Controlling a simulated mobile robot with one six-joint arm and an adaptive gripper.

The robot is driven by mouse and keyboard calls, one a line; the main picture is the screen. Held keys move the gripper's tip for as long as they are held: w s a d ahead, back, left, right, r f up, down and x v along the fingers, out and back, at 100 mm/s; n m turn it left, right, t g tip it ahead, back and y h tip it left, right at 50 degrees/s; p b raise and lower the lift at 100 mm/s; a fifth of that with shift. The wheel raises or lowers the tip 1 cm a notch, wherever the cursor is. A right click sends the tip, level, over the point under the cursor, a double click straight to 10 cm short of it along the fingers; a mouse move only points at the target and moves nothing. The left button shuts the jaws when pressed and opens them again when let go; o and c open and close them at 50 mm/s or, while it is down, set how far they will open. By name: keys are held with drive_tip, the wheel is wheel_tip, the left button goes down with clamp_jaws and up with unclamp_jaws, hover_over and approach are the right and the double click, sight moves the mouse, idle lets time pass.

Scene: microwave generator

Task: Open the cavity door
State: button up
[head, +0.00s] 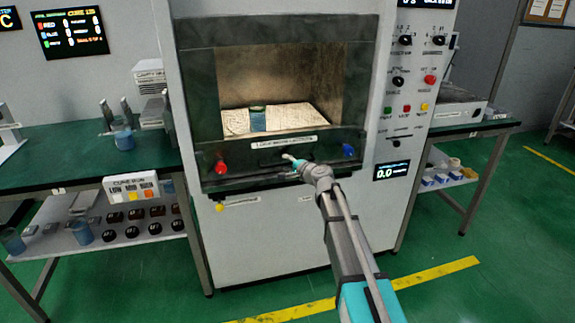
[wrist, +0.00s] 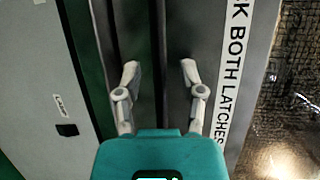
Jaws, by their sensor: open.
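The cavity door (head: 285,30) is a dark frame around a window on the front of the tall grey cabinet, and it looks shut. A white label strip (head: 284,142) runs along its lower edge; in the wrist view the label (wrist: 232,75) reads in part "BOTH LATCHES". A red knob (head: 221,168) and a blue knob (head: 348,150) sit at the left and right of the lower edge. My gripper (head: 292,160) is in front of that edge, near its middle. In the wrist view my gripper (wrist: 160,75) is open, its fingers either side of a dark bar; contact cannot be told.
A pale slab with a blue item (head: 258,118) shows through the window. A control panel (head: 408,85) with knobs and buttons is on the right. A yellow knob (head: 219,207) sits below the door. A green bench (head: 75,160) stands left; a side table (head: 470,128) stands right.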

clamp_jaws()
drive_tip(key=shift+r, duration=0.15)
drive_tip(key=p, duration=4.8)
approach(278, 21)
drive_tip(key=x, duration=0.5)
drive_tip(key=shift+w+a+r, duration=0.15)
unclamp_jaws()
drive_tip(key=shift+b, duration=0.3)
